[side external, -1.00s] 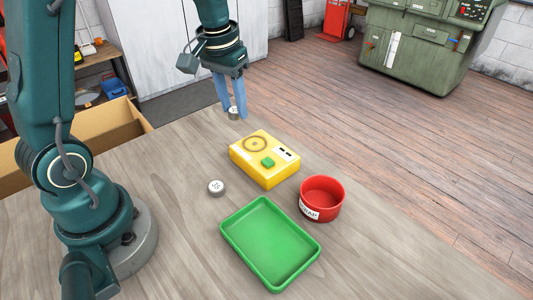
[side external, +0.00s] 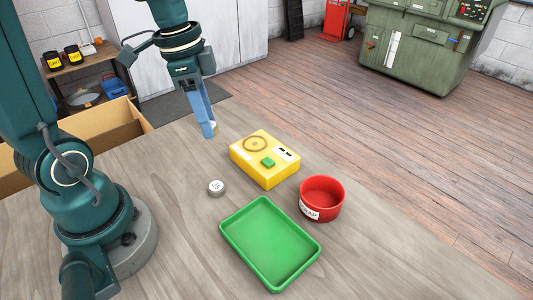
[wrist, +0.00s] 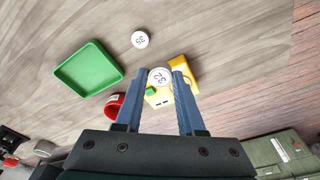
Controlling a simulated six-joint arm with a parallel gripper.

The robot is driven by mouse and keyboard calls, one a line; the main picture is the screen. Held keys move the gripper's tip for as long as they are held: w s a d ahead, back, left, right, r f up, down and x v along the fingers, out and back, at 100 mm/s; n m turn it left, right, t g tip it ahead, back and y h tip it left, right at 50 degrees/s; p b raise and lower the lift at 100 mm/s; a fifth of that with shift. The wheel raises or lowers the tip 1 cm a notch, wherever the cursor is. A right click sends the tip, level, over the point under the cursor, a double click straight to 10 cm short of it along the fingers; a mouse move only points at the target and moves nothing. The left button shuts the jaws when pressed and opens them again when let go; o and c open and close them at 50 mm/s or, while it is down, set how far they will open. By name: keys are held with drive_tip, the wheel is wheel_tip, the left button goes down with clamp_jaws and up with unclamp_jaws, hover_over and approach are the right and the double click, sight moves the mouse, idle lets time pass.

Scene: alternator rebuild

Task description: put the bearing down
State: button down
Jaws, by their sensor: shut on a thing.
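My gripper (side external: 209,130) is shut on a bearing (wrist: 160,77), a pale round disc with a number that seems to read 32. In the wrist view the disc sits between the fingertips (wrist: 158,70). In the side view the fingers hide most of it; a sliver (side external: 215,126) shows at their tips. It is held above the table, to the left of the yellow tester (side external: 265,168). A second bearing (side external: 216,187) lies flat on the table, apart from my gripper; it also shows in the wrist view (wrist: 140,39).
A green tray (side external: 234,246) with an empty floor and a red bin (side external: 331,209) with a partly visible label stand in front of the tester. The tester has a ring mark and a green button (side external: 268,162). The wooden table (side external: 160,160) is bare left of the tester.

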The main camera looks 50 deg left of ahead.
drive_tip(key=s+d+m, duration=0.2)
drive_tip(key=d, duration=0.1)
hover_over(257, 229)
drive_tip(key=f, duration=0.7)
drive_tip(key=shift+s+a, duration=0.25)
drive_tip(key=shift+f, duration=2.1)
drive_tip(key=shift+f, duration=0.2)
drive_tip(key=c, duration=0.5)
unclamp_jaws()
drive_tip(key=shift+r, duration=0.1)
